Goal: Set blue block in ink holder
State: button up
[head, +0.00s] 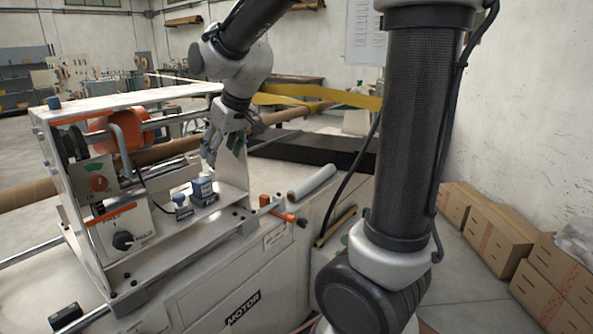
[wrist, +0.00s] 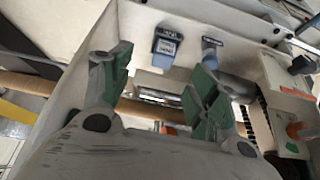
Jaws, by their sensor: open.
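My gripper (head: 222,151) is open and empty, pointing down above the right part of the machine's shelf. In the wrist view its two green-padded fingers (wrist: 165,58) are spread apart. Two small blue-topped pieces stand on the shelf below it: a larger one with a white label (head: 204,190) and a smaller one (head: 181,204). They also show in the wrist view, a labelled one (wrist: 166,46) between the fingers and another (wrist: 210,50) by the right finger. I cannot tell for certain which is the blue block and which the ink holder. The gripper appears apart from both.
The machine's metal frame (head: 136,97) rises around the shelf, with an orange part (head: 113,130) and a dial panel to the left. A pale roll (head: 311,182) lies to the right. Boxes stand by the wall.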

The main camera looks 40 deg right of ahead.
jog(key=s+d+m, duration=0.1)
jog(key=s+d, duration=0.2)
jog(key=s, duration=0.5)
jog(key=s+d+m+g+h, duration=0.1)
jog(key=s+d, duration=0.3)
jog(key=s, duration=0.5)
jog(key=s+d+m, duration=0.1)
jog(key=s+d, duration=0.3)
jog(key=s, duration=0.4)
jog(key=shift+s+h, duration=0.25)
jog(key=shift+h, duration=0.05)
